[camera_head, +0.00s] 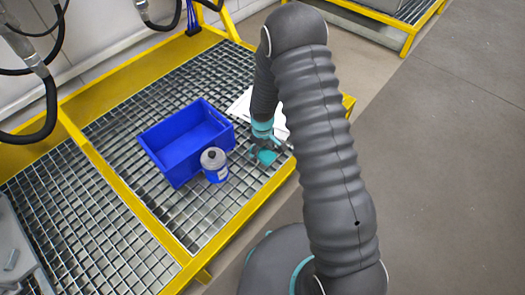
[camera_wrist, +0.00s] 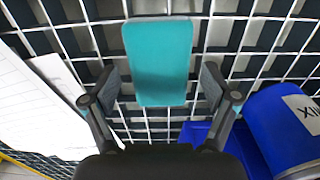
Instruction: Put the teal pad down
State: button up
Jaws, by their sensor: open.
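The teal pad (camera_wrist: 158,60) lies flat on the metal grating in the wrist view, just beyond and between my fingertips. My gripper (camera_wrist: 160,92) is open, with its two fingers apart on either side of the pad's near end. I cannot tell whether the fingers touch the pad. In the head view the teal pad (camera_head: 266,156) shows on the grating below my gripper (camera_head: 272,148), partly hidden by the arm.
A blue crate (camera_head: 160,140) stands on the grating to the left. White paper sheets (camera_wrist: 35,100) lie on the other side. Yellow rails (camera_head: 110,185) frame the grating.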

notch_tip(320, 180, up, 12)
dwell(0.4)
notch_tip(320, 180, up, 12)
jog(key=m+t, duration=0.1)
jog(key=m, duration=0.1)
send_over(263, 152)
jog(key=s+d, duration=0.3)
jog(key=s+d+r+m+t, duration=0.25)
jog(key=s+r, duration=0.35)
jog(key=r, duration=0.4)
jog(key=s+d+r+m+t, duration=0.1)
jog(key=s+r, duration=0.3)
jog(key=s, duration=0.4)
jog(key=s+d+r+m+t, duration=0.1)
jog(key=s+d+r+m, duration=0.2)
jog(key=s, duration=0.6)
notch_tip(263, 152, up, 2)
jog(key=shift+s+d+r, duration=0.1)
jog(key=shift+s+d, duration=0.2)
jog(key=shift+d, duration=0.55)
jog(key=shift+m, duration=0.25)
